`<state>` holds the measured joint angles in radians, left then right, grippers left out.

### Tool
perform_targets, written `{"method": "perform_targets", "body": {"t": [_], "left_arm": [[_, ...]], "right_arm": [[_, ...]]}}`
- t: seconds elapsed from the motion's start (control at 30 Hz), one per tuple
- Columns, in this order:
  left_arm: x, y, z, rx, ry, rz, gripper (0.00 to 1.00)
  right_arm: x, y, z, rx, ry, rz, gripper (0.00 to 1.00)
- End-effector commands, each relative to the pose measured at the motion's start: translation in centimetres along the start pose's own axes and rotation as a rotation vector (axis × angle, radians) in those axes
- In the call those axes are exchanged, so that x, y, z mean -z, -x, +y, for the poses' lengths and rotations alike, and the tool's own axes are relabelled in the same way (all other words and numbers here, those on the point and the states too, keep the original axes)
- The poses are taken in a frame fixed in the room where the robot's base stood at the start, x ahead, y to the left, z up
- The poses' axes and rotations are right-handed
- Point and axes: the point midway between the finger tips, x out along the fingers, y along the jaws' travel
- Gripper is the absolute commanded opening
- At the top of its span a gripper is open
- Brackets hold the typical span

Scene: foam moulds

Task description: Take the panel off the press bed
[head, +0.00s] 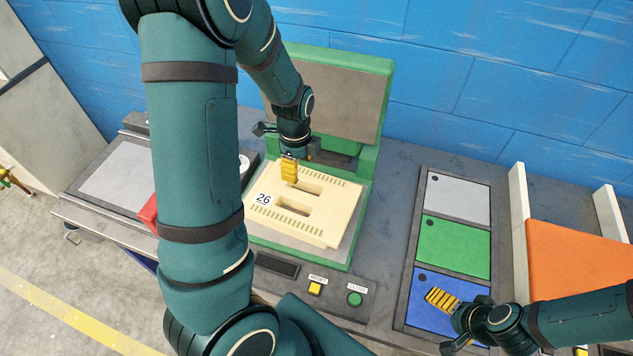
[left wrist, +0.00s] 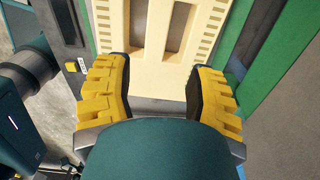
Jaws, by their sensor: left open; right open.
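The cream panel (head: 320,218) lies on the grey bed (head: 339,254) of the green press (head: 374,163). It has two long slots, rows of small vents and the number 26. My left gripper (head: 289,174) is open over the panel's far edge. In the left wrist view the panel (left wrist: 158,78) lies ahead of and between the open yellow fingers of the left gripper (left wrist: 160,92); I cannot tell whether they touch it. My right gripper (head: 442,299) is open and empty over the blue square.
Three coloured squares lie to the right: grey (head: 459,198), green (head: 455,244) and blue (head: 425,300). A yellow button (head: 315,289) and a green button (head: 355,299) sit before the press. An orange board (head: 580,262) between white uprights stands at far right.

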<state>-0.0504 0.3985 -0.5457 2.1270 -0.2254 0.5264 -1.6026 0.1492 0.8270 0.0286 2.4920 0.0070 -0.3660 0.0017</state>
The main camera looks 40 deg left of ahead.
Motion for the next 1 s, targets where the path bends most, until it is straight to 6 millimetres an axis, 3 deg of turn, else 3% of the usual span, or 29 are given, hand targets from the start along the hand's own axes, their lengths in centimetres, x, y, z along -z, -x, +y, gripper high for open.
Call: {"method": "perform_targets", "body": {"t": [0.17,0.5,0.77,1.0], "left_arm": [[0.0,-1.1,0.1,-0.004,0.0,0.0,0.55],[0.0,-7.2,0.1,-0.003,0.002,0.0,0.55],[0.0,-9.0,0.1,-0.002,0.002,0.0,0.55],[0.2,-12.3,0.5,-0.003,0.002,0.0,0.55]], "right_arm": [[-0.1,-0.1,0.1,0.0,0.0,-0.002,0.95],[-0.2,-1.0,0.3,-0.002,0.0,-0.001,0.95],[-0.2,-1.1,0.4,-0.002,0.0,-0.001,0.95],[-0.2,-1.3,0.5,-0.003,0.0,-0.001,0.95]]}}
